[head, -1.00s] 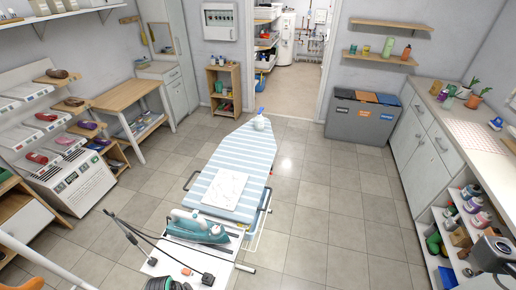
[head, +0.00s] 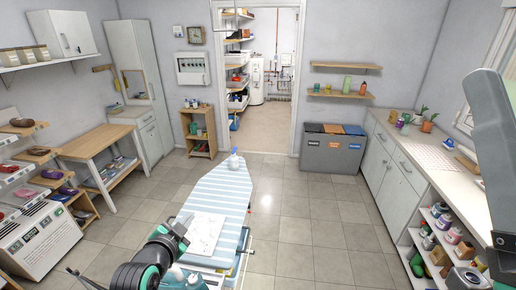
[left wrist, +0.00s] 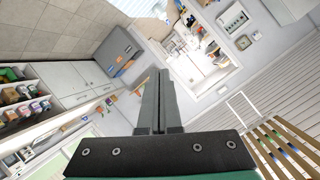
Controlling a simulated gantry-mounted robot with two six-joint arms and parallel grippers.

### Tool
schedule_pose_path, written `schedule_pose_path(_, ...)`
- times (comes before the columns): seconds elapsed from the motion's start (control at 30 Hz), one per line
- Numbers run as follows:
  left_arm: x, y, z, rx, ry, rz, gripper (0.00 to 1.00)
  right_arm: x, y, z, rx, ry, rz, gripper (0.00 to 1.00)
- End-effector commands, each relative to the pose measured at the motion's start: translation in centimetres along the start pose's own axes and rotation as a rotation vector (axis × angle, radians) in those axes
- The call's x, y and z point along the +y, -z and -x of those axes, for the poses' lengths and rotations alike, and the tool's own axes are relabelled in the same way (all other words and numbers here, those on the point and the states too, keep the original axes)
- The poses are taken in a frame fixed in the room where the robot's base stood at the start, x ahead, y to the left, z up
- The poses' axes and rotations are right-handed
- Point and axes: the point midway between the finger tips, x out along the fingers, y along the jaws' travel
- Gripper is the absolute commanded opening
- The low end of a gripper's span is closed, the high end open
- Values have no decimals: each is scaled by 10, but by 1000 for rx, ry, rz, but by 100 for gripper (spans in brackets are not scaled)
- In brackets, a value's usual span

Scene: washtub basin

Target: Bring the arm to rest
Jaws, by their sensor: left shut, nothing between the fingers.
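My left gripper (head: 178,228) is at the lower middle of the head view, above the near end of the ironing board (head: 222,188). In the left wrist view its two dark fingers (left wrist: 161,80) lie together with nothing between them. A white marbled sheet (head: 204,236) lies on the striped board, partly behind the gripper. A teal iron (head: 192,281) shows at the bottom edge, mostly hidden by my left arm. One of my arm's grey-green links fills the right edge of the head view. My right gripper is not in view.
A spray bottle (head: 233,162) stands at the board's far end. A grey sorting bin (head: 332,148) stands by the doorway. A counter with shelves (head: 398,165) runs along the right, a wooden table (head: 102,143) at the left. The tiled floor (head: 305,215) between is clear.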

Motion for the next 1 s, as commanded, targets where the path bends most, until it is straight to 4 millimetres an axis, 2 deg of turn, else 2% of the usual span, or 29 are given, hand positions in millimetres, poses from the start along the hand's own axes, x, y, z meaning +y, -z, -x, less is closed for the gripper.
schedule_pose_path(0.03, -22, 36, 18, 81, 63, 17, 0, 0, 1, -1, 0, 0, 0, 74)
schedule_pose_path(0.1, -51, 82, 50, 196, 145, 53, 0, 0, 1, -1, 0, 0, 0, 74)
schedule_pose_path(0.17, -73, 119, 82, 299, 212, 87, 0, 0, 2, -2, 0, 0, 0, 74)
schedule_pose_path(0.2, -87, 141, 107, 370, 256, 113, 0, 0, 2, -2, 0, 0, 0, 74)
schedule_pose_path(0.27, -106, 171, 148, 478, 317, 155, 0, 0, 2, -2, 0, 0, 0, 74)
schedule_pose_path(0.3, -117, 188, 177, 554, 354, 186, 0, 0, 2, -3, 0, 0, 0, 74)
schedule_pose_path(0.37, -131, 210, 224, 671, 405, 236, 0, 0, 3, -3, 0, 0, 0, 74)
schedule_pose_path(0.4, -138, 221, 256, 750, 435, 271, 0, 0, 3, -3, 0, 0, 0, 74)
schedule_pose_path(0.43, -143, 228, 280, 809, 455, 297, 0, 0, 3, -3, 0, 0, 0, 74)
schedule_pose_path(0.5, -151, 236, 331, 935, 491, 358, 0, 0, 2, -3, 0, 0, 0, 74)
schedule_pose_path(0.6, -155, 239, 387, 1085, 504, 447, 0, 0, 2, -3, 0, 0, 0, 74)
schedule_pose_path(0.67, -155, 238, 404, 1148, 480, 517, 0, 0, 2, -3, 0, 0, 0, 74)
schedule_pose_path(0.8, -156, 238, 400, 1167, 425, 601, 0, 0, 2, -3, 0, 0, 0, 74)
schedule_pose_path(1.0, -156, 238, 399, 1166, 423, 603, 0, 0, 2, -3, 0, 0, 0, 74)
